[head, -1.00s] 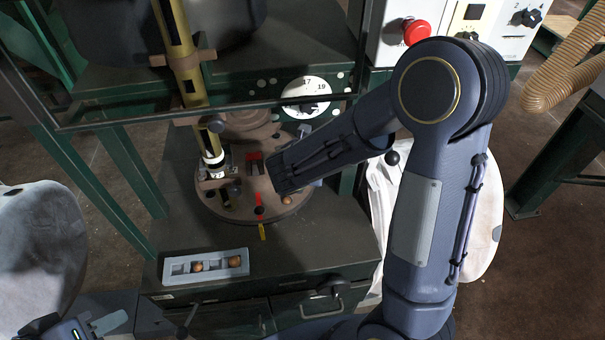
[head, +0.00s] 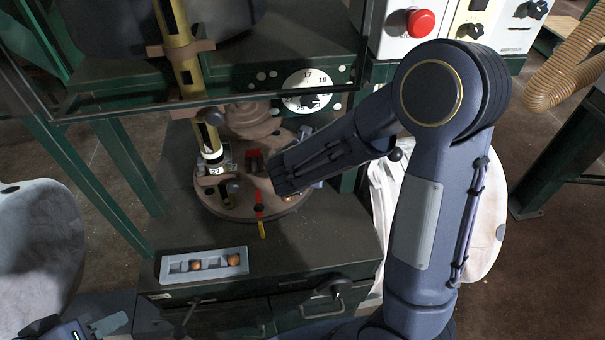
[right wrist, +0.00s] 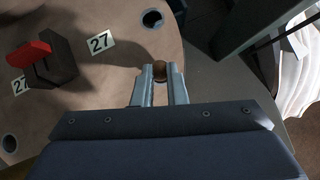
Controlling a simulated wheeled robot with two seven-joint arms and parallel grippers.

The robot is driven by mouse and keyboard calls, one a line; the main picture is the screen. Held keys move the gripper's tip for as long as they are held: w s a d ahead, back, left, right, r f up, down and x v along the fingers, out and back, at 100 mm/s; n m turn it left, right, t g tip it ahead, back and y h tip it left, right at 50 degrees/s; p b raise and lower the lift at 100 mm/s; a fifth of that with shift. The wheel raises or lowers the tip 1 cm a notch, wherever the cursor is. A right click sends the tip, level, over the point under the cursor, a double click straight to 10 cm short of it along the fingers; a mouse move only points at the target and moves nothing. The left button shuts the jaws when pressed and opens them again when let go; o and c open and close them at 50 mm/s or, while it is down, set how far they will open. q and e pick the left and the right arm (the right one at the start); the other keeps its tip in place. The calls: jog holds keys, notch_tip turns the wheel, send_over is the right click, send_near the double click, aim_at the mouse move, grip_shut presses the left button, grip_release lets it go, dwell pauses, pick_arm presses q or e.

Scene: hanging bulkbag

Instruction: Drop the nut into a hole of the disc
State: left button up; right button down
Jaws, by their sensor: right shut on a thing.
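The brown disc (head: 226,208) lies on the dark green machine table. In the right wrist view the disc (right wrist: 110,25) shows a round hole (right wrist: 152,18) near its rim and another hole (right wrist: 9,143) at the left. My right gripper (right wrist: 160,76) is shut on a brown nut (right wrist: 160,68), which shows between its fingertips at the disc's rim, apart from the upper hole in the picture. Its height over the disc is unclear. In the head view my right forearm hides that nut and the fingertips. My left gripper (head: 92,327) is partly in view at the lower left, away from the disc.
A grey tray (head: 218,253) in front of the disc holds two more nuts (head: 195,265). A red-topped block (right wrist: 30,55) stands on the disc near "27" labels. A brass tube (head: 208,138) rises at the disc's left. A green frame bar crosses above.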

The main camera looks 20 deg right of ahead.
jog(key=c, duration=1.4)
grip_release()
jog(key=shift+o, duration=0.2)
jog(key=p+v, duration=0.1)
jog(key=v, duration=0.7)
jog(key=shift+d, duration=0.1)
jog(key=s+d+r+m+g+y, duration=0.25)
jog(key=s+d+m, duration=0.35)
jog(key=s+m, duration=0.8)
jog(key=s+a+r+m+y, duration=0.1)
jog(key=s+a+m+y, duration=0.1)
jog(key=m, duration=0.6)
jog(key=s+a+r+m+t+y, duration=0.1)
jog(key=s+m+y, duration=0.3)
jog(key=m, duration=0.5)
jog(key=shift+a+r, duration=0.85)
jog(key=shift+a, duration=0.05)
